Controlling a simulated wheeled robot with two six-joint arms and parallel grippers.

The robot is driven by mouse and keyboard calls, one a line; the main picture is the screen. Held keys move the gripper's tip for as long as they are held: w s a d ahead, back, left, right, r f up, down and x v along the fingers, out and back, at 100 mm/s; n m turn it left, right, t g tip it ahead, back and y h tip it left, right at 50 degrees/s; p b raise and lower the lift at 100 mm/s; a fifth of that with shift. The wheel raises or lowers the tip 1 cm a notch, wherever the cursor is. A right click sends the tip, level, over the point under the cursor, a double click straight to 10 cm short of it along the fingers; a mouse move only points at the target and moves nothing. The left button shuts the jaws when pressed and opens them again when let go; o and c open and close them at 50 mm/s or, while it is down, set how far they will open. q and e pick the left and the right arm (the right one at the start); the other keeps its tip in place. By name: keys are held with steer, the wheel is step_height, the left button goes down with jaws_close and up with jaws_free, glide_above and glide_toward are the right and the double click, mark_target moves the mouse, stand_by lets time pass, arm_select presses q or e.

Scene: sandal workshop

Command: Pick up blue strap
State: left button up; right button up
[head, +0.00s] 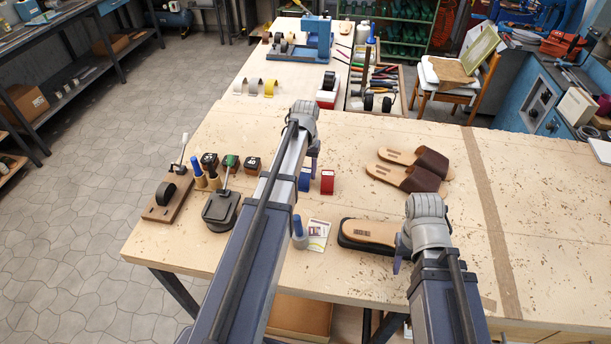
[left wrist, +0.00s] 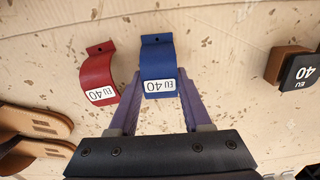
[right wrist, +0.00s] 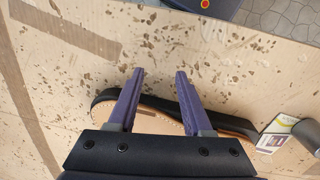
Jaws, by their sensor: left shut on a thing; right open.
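The blue strap (left wrist: 158,62) is a curved band with a white "EU 40" label. It stands between the two fingers of my left gripper (left wrist: 158,92), which is shut on it. In the head view the blue strap (head: 304,180) shows just right of my left arm, partly hidden by it. It appears to be at table level; I cannot tell whether it is lifted. A similar red strap (left wrist: 98,80) stands beside it, apart, and also shows in the head view (head: 327,182). My right gripper (right wrist: 158,75) is open and empty above the sandal sole (right wrist: 165,118).
A pair of brown sandals (head: 412,168) lies at the back right of the workbench (head: 250,128). The sole (head: 368,232) lies by my right arm. The bench's right side is clear.

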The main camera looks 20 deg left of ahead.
mark_target(305, 170)
arm_select(q)
steer(key=shift+r, duration=0.15)
arm_select(e)
steer(key=shift+r, duration=0.15)
arm_select(q)
step_height(305, 170, up, 10)
steer(key=p, duration=1)
arm_select(e)
step_height(305, 170, up, 10)
arm_select(q)
steer(key=shift+f, duration=0.2)
